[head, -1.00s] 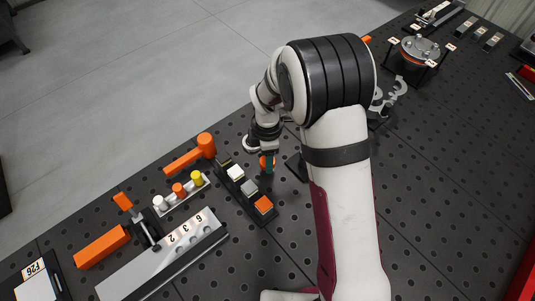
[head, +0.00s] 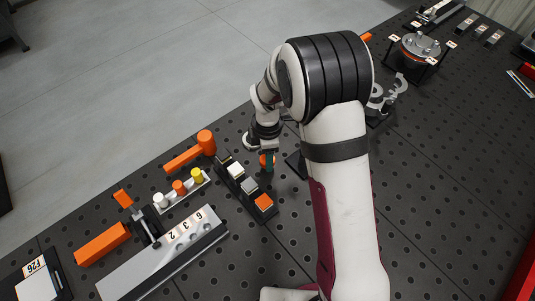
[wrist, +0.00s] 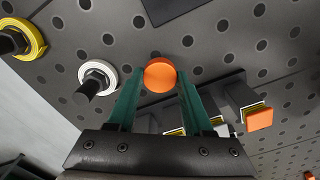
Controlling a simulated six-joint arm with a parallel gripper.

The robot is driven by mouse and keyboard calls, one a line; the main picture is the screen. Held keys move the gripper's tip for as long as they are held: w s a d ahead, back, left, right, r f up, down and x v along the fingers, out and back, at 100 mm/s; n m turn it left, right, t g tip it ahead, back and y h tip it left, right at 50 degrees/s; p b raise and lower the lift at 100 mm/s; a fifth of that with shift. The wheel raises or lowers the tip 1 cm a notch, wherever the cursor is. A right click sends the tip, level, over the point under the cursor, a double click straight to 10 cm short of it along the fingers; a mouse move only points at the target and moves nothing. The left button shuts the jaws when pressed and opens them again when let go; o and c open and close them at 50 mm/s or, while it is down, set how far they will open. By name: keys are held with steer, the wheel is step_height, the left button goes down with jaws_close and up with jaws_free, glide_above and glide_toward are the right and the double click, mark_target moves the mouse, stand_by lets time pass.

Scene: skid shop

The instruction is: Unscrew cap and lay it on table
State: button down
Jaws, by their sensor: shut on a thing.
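An orange round cap (wrist: 160,76) sits between the two green fingertips in the wrist view, its round face toward the camera. My gripper (wrist: 158,85) is shut on it. In the head view a bit of orange (head: 265,160) shows beside the green fingers of my gripper (head: 268,164), just behind the row of small blocks. What lies under the cap is hidden, so I cannot tell whether it still sits on a thread or hangs free. The perforated black table (head: 440,190) lies below.
A black strip with grey, white and orange blocks (head: 264,201) stands close to my gripper. A rack with white, orange and yellow cylinders (head: 179,188) and an orange mallet (head: 192,152) lie left of it. In the wrist view, yellow (wrist: 30,38) and white (wrist: 98,75) rings surround dark pegs.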

steer(key=shift+f, duration=1.35)
steer(key=shift+c, duration=1.1)
jaws_free()
steer(key=shift+o, duration=1.1)
steer(key=shift+r, duration=3.5)
